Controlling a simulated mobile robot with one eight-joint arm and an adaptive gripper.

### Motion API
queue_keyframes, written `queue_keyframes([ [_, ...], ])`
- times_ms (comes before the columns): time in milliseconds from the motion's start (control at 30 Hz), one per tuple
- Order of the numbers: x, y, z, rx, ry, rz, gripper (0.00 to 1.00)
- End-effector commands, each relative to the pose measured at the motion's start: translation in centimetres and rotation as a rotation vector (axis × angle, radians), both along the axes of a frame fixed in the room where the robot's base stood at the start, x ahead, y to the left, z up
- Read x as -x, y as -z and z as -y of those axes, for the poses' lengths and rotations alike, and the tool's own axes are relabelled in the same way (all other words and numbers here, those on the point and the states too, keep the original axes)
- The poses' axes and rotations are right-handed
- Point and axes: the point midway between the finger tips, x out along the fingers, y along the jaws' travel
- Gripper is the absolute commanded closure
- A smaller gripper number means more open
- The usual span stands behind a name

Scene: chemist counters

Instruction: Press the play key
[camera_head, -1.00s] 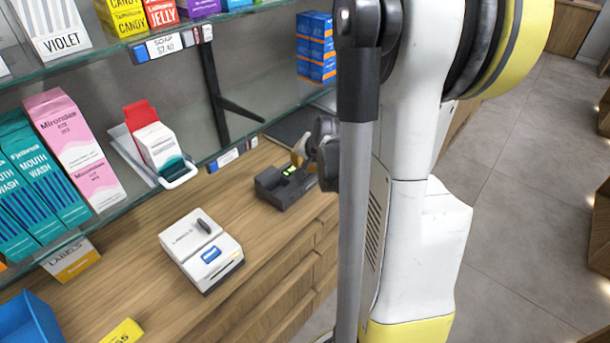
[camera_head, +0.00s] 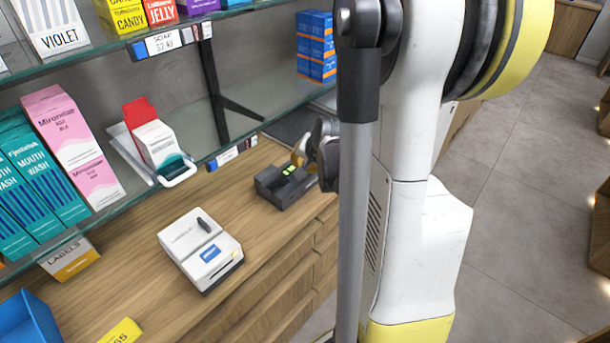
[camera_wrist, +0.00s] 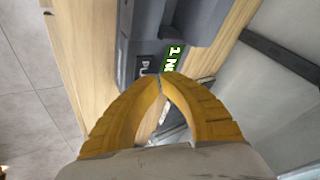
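A dark grey machine (camera_head: 284,186) with a lit green display stands on the wooden counter, beyond the white device in the head view. In the wrist view the machine (camera_wrist: 125,45) fills the upper middle. Its green display (camera_wrist: 173,58) shows partial text, and a dark key (camera_wrist: 145,66) with light lettering starting "PL" sits beside it; the rest of the word is hidden. My gripper (camera_wrist: 160,77) has its two yellow fingertips together with nothing between them. The tips appear just in front of the key and display; I cannot tell whether they touch. In the head view my gripper (camera_head: 302,152) is partly hidden behind my arm.
A white label device (camera_head: 190,238) stands on the wooden counter (camera_head: 130,285). A glass shelf (camera_head: 215,160) with boxes runs above the counter, close to my gripper. A black shelf bracket (camera_head: 228,100) is on the wall. A blue bin (camera_head: 25,322) is at lower left.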

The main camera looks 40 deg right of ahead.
Motion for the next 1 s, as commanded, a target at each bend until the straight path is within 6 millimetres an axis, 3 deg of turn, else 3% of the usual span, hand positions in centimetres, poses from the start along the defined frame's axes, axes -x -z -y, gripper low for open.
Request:
queue_keyframes([
  [1000,0.00,1.02,0.00,0.000,0.000,0.000,1.00],
])
